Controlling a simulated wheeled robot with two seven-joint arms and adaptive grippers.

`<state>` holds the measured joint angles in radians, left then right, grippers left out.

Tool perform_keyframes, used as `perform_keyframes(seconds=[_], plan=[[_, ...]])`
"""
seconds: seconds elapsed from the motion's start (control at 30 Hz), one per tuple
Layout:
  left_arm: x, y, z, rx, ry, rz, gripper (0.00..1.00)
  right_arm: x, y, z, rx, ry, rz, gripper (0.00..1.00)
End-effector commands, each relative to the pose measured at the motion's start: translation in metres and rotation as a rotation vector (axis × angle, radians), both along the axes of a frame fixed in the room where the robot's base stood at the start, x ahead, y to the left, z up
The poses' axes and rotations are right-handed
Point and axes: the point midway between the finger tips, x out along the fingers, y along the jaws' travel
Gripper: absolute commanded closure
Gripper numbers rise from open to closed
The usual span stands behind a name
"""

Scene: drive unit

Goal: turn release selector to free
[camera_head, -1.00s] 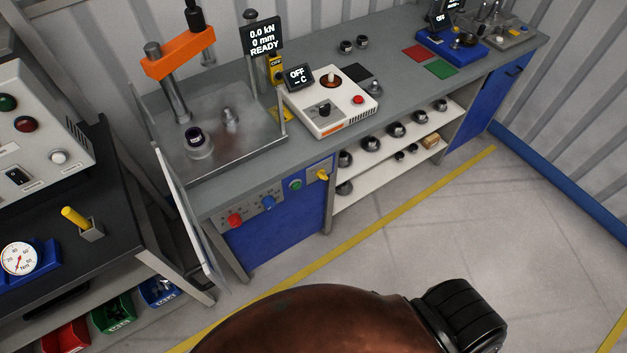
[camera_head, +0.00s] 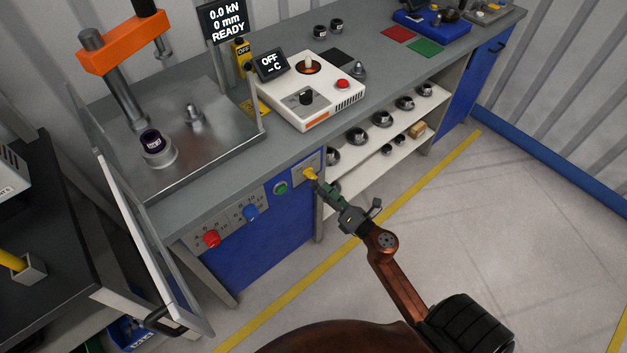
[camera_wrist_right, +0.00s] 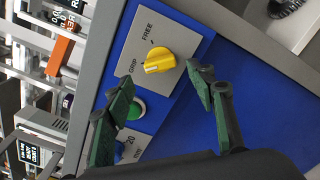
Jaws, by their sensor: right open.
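The release selector is a yellow knob (camera_head: 309,174) on the front panel of the bench, at the right end of a row of controls. In the right wrist view the knob (camera_wrist_right: 158,60) sits on a grey plate marked FREE and GRIP, and its pale mark points toward GRIP. My right gripper (camera_head: 318,185) reaches up to the knob from the lower right. In the right wrist view its green-padded fingers (camera_wrist_right: 162,84) are apart and empty, just short of the knob. My left gripper is out of view.
A green button (camera_head: 281,188), a blue knob (camera_head: 251,212) and a red knob (camera_head: 211,238) lie left of the selector. A press (camera_head: 122,45) and a white heater box (camera_head: 318,98) stand on the bench above. Open shelves with round parts lie to the right. The floor in front is clear.

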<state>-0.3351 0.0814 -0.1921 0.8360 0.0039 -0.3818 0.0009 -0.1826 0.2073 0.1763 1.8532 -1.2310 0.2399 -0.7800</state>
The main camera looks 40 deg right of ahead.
Motion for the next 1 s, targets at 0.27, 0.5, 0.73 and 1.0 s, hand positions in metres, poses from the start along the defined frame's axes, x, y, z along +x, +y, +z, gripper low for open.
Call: perform_keyframes(seconds=[0.27, 0.5, 0.73, 1.0], plan=[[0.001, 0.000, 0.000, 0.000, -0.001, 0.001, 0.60, 0.038, 0.003, -0.001, 0.002, 0.001, 0.001, 0.49], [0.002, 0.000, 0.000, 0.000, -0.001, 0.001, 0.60, 0.045, 0.003, -0.002, 0.005, 0.003, -0.001, 0.49], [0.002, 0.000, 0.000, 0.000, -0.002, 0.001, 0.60, 0.045, 0.003, -0.001, 0.005, 0.003, -0.001, 0.55], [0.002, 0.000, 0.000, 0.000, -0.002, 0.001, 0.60, 0.045, 0.003, -0.001, 0.005, 0.003, -0.001, 0.73]])
